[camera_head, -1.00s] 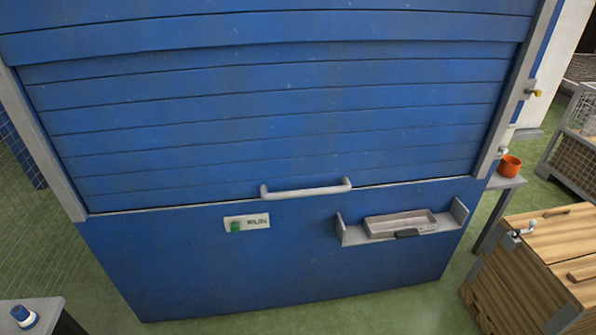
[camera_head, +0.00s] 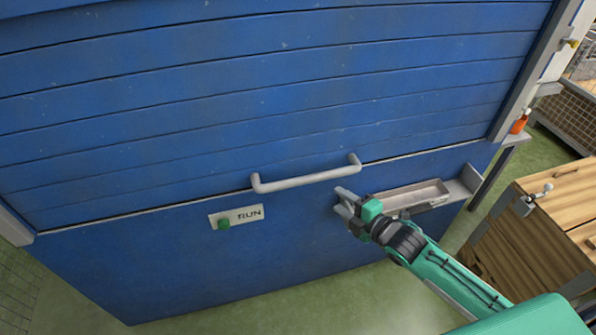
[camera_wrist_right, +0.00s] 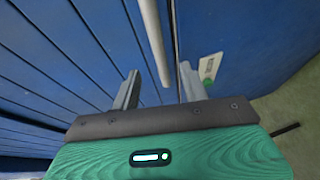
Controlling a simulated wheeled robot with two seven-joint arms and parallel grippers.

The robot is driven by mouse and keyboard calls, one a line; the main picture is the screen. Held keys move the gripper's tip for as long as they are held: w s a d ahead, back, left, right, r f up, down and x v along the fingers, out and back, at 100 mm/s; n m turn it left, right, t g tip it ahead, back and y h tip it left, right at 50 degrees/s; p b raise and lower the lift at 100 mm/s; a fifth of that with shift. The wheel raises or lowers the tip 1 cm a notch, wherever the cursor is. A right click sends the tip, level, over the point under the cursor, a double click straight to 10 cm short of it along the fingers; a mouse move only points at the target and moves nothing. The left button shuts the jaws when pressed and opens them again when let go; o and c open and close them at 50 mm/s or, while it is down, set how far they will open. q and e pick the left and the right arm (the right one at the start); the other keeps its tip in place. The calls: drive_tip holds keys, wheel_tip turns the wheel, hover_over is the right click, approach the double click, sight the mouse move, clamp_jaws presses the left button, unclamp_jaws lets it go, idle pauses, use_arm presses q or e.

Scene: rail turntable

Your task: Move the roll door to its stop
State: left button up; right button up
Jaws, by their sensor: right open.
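The blue slatted roll door (camera_head: 270,110) fills the upper part of the head view, its bottom edge meeting the blue lower panel (camera_head: 150,270). A pale bar handle (camera_head: 305,180) sits at the door's bottom edge. My right gripper (camera_head: 342,200) is open and empty, just below the handle's right end in the head view. In the right wrist view the handle (camera_wrist_right: 155,40) runs up from between the two open fingers (camera_wrist_right: 160,90), beyond their tips; I see no clear contact. My left gripper is not in view.
A RUN label with a green button (camera_head: 224,224) is on the panel left of the gripper. A grey tray shelf (camera_head: 465,182) sticks out behind my right arm. A wooden crate (camera_head: 530,225) and an orange bottle (camera_head: 519,122) are at the right.

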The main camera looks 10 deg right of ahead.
sight(312, 181)
drive_tip(key=x, duration=0.4)
drive_tip(key=p+x, duration=0.1)
drive_tip(key=x, duration=0.1)
drive_tip(key=shift+w+a+r, duration=0.15)
drive_tip(key=shift+w+r, duration=0.05)
drive_tip(key=shift+r, duration=0.1)
drive_tip(key=x, duration=0.6)
drive_tip(key=shift+w+a+f+p, duration=0.1)
drive_tip(key=shift+p, duration=0.2)
drive_tip(key=shift+w+a+f, duration=0.1)
drive_tip(key=shift+w, duration=0.2)
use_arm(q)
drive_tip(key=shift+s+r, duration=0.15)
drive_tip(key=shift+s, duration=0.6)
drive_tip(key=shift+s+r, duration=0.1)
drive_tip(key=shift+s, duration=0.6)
use_arm(e)
drive_tip(key=shift+w+a, duration=0.1)
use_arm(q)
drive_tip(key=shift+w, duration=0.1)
use_arm(e)
clamp_jaws()
